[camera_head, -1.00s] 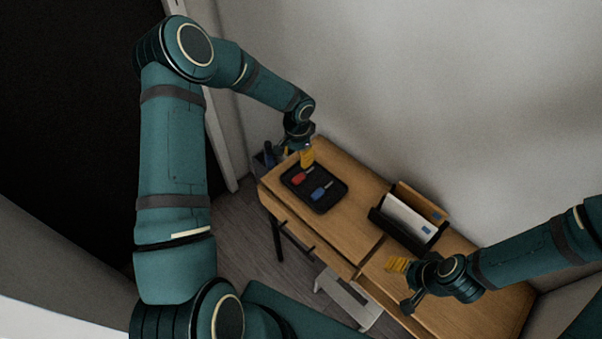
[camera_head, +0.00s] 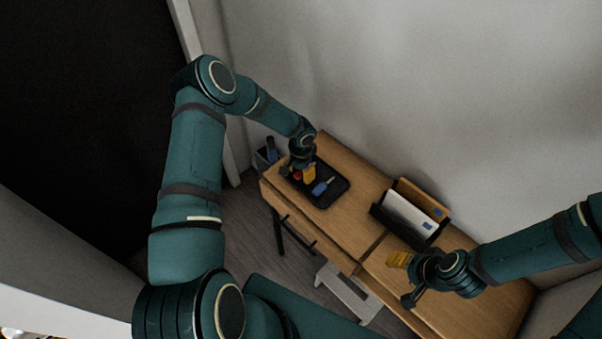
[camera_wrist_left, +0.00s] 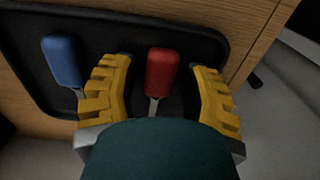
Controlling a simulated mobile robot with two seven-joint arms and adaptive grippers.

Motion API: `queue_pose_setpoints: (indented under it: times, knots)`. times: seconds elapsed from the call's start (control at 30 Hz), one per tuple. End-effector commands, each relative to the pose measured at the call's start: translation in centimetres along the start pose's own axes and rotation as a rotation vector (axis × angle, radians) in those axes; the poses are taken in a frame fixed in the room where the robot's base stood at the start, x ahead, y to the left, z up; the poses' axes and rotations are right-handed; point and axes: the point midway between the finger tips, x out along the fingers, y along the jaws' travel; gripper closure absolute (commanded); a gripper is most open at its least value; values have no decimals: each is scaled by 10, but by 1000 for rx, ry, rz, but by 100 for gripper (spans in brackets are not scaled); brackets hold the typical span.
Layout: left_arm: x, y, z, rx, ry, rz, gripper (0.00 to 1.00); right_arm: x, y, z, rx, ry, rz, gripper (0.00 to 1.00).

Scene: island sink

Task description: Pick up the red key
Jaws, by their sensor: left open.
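The red key (camera_wrist_left: 161,72) lies on the black tray (camera_wrist_left: 120,18), its red head up in the left wrist view and its metal shank running toward my gripper. My left gripper (camera_wrist_left: 160,78) is open, with one yellow finger on each side of the red key. In the head view the left gripper (camera_head: 304,174) is down over the tray (camera_head: 335,193), and only a bit of the red key (camera_head: 297,176) shows beside it. The blue key (camera_wrist_left: 62,60) lies on the tray outside the left-hand finger. My right gripper (camera_head: 398,262) hovers over the desk's near part, away from the keys; its opening is unclear.
The wooden desk (camera_head: 345,235) carries the tray and a black holder (camera_head: 408,217) with envelopes. A dark cup (camera_head: 264,160) with a blue item stands at the far left end. The wall is close behind the desk. Bare wood lies between tray and holder.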

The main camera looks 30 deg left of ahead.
Motion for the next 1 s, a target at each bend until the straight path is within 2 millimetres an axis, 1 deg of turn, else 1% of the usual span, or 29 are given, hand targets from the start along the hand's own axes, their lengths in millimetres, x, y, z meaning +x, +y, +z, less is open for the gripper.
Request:
queue_pose_setpoints:
  times: [0.17, 0.2, 0.27, 0.3, 0.33, 0.37, 0.8, 0.87, 0.97, 1.0]
  knots:
    - [0, 0, 0, 0, 1, 0, 54, 0, 0, 0, 0, 0, 0, 42]
    - [0, 0, 0, 0, 1, 0, 51, 0, 0, 0, 0, 0, 0, 42]
    - [0, 0, 0, 0, 1, 0, 72, 0, 0, 0, 0, 0, 0, 42]
    - [0, 0, 0, 0, 0, 0, 86, 0, 0, 0, 0, 0, 0, 42]
    - [0, 0, 0, 0, 0, 0, 97, 0, 0, 0, 0, 0, 0, 42]
    - [0, 0, 0, 0, 0, 0, 100, 0, 0, 0, 0, 0, 0, 42]
    - [-1, 0, 0, 1, 0, 0, 100, 0, 0, 0, 0, 0, 0, 42]
    - [-6, 0, 0, 1, 0, 0, 100, 0, 0, 0, 0, 0, 0, 42]
    - [-20, -1, 0, 2, 2, -2, 100, 1, 0, 0, 0, 0, 0, 42]
    - [-28, -1, -1, 1, 3, -3, 100, 1, 0, 0, 0, 0, 0, 42]
